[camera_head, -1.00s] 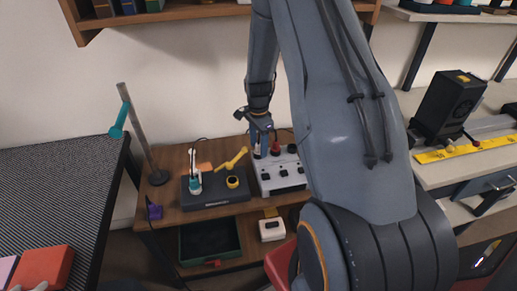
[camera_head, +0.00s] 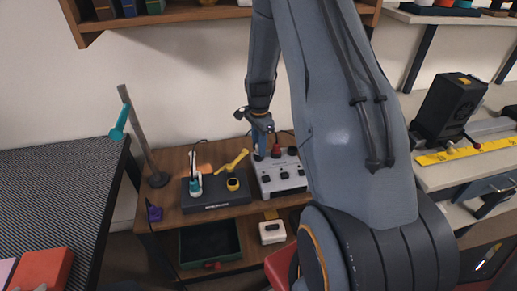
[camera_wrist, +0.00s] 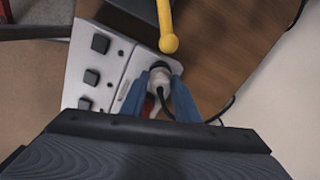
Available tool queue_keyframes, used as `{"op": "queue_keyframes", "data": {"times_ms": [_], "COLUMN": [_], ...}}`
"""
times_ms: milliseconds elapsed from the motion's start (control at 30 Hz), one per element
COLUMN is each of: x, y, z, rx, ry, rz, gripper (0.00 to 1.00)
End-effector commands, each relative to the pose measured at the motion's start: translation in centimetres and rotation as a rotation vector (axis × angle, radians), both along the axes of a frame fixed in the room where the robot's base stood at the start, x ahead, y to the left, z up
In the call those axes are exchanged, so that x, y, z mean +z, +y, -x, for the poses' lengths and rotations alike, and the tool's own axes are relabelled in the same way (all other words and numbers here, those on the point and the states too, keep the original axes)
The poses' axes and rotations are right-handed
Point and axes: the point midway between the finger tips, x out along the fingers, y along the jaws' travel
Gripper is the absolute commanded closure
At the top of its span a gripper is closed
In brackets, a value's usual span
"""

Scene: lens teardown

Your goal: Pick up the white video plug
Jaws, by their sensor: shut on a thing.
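The white video plug (camera_wrist: 159,78) sits between my blue fingers in the wrist view, with a dark ring at its far end and a black cable (camera_wrist: 165,103) running back from it. My gripper (camera_wrist: 166,84) is shut on the plug, one finger on each side. The plug is at the edge of the pale grey control box (camera_wrist: 108,66). I cannot tell whether it is seated in the box or clear of it.
A yellow-armed tool (camera_head: 235,161) and a white-and-teal tool (camera_head: 194,181) stand on a black base (camera_head: 215,199) left of the box. A red knob (camera_head: 276,151) is beside my gripper.

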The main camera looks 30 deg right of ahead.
Motion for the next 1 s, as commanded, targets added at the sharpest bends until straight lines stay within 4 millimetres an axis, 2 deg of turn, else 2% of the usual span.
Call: {"op": "queue_keyframes", "data": {"times_ms": [533,700,1000], "x": [7.8,8.9,9.1], "y": [0.0,0.0,0.0], "z": [-0.1,0.0,0.0], "rx": [0.000,0.000,0.000], "ry": [-0.003,-0.001,0.000], "rz": [0.001,0.000,0.000], "gripper": [0.99,0.99,0.99]}}
